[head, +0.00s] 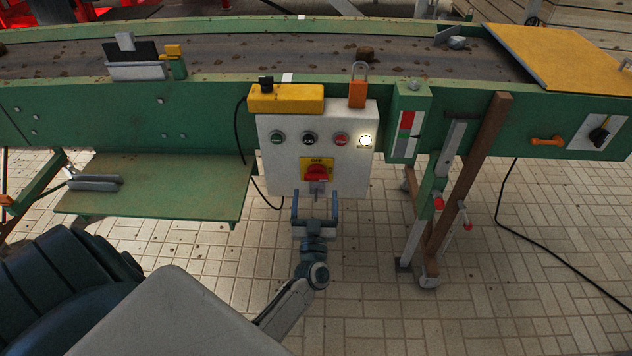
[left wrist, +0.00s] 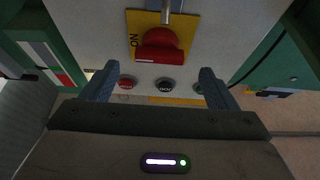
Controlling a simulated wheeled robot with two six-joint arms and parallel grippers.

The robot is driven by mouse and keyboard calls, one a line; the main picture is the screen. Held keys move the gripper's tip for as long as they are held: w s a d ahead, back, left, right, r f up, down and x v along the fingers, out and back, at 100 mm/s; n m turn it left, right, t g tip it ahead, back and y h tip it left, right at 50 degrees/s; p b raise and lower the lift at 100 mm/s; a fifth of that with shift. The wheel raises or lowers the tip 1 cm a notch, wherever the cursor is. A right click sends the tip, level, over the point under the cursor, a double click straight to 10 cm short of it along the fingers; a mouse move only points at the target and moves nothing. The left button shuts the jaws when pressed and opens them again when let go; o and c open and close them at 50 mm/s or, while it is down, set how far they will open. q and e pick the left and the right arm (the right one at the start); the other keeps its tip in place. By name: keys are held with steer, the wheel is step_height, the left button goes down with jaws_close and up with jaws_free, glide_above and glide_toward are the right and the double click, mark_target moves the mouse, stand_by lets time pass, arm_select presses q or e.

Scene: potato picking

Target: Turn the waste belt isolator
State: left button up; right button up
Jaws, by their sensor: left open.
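The isolator is a red rotary knob (head: 317,172) on a yellow plate (head: 306,161), low on a pale control box (head: 275,178) on the belt's green side. In the left wrist view the red knob (left wrist: 160,48) shows close up, inverted, with "ON" readable on the plate's left side. A grey metal piece (head: 317,187) hangs at the plate's lower edge. My left gripper (head: 315,198) is open and empty, just below the knob, its fingers spread wider than the knob. In its wrist view, the fingers (left wrist: 160,70) stand apart from the knob. My right gripper is not in view.
Several buttons (head: 310,138) and a lit white lamp (head: 365,140) sit above the isolator. A yellow block (head: 285,98) and an orange padlock (head: 358,92) are at the box's top. A green shelf (head: 160,180) juts out left; a brown post (head: 470,170) stands right.

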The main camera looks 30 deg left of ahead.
mark_target(316, 175)
arm_select(q)
steer(key=x, duration=0.5)
steer(key=shift+f, duration=0.1)
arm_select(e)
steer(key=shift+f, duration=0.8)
arm_select(q)
steer(key=c, duration=1)
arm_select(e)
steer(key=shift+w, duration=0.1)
